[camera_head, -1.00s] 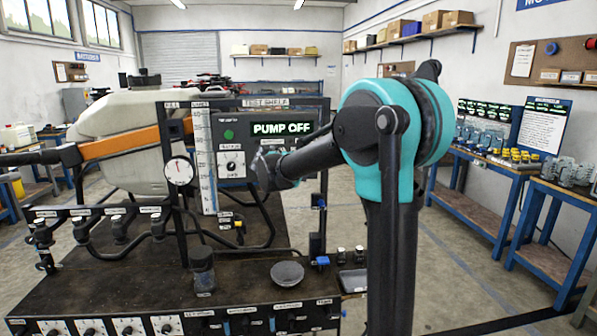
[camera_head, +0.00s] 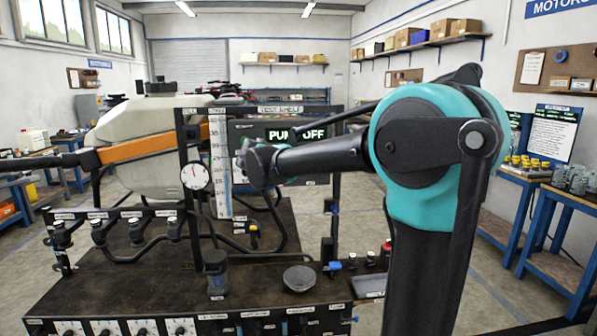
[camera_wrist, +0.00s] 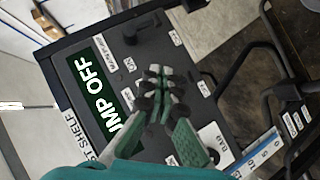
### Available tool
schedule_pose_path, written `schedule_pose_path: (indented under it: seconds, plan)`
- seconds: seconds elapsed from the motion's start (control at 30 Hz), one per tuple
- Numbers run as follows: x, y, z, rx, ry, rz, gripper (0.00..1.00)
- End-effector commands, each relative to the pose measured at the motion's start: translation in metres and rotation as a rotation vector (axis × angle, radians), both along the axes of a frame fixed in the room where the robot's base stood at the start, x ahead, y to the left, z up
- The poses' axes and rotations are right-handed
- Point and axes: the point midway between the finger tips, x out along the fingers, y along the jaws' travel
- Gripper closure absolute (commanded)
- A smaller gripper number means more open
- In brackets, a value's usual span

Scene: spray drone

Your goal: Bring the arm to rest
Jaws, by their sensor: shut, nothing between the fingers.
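My arm, teal and black, rises at the right of the head view and reaches left across the test shelf panel. My gripper shows in the wrist view (camera_wrist: 158,82), shut and empty, with its fingertips together in front of the dark panel. In the head view the arm's end hangs in front of the panel's left part, and its fingers are hard to make out. The PUMP OFF display (camera_head: 297,134) is partly covered by my arm. It also shows in the wrist view (camera_wrist: 97,97). I cannot tell the exact gap between fingertips and panel.
The dark bench (camera_head: 130,285) holds a round gauge (camera_head: 196,176), a dark jar (camera_head: 216,282), a shallow bowl (camera_head: 299,279) and valves on the left. A white tank (camera_head: 130,140) with an orange bar stands behind. Blue tables (camera_head: 560,215) stand at the right.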

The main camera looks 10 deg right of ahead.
Motion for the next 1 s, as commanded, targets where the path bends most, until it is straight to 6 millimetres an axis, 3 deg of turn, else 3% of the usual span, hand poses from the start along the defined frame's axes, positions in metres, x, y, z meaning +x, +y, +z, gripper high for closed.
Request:
schedule_pose_path:
  seconds: [0.17,0.5,0.63,0.77,1.0]
  plan:
    - [-0.010,0.006,0.004,0.000,0.000,0.000,1.00]
    - [-0.011,0.006,0.004,0.000,0.001,-0.001,1.00]
    - [-0.018,-0.004,-0.008,0.022,0.021,-0.015,1.00]
    - [-0.047,-0.037,-0.051,0.098,0.089,-0.061,1.00]
    - [-0.147,-0.098,-0.169,0.346,0.272,-0.167,1.00]
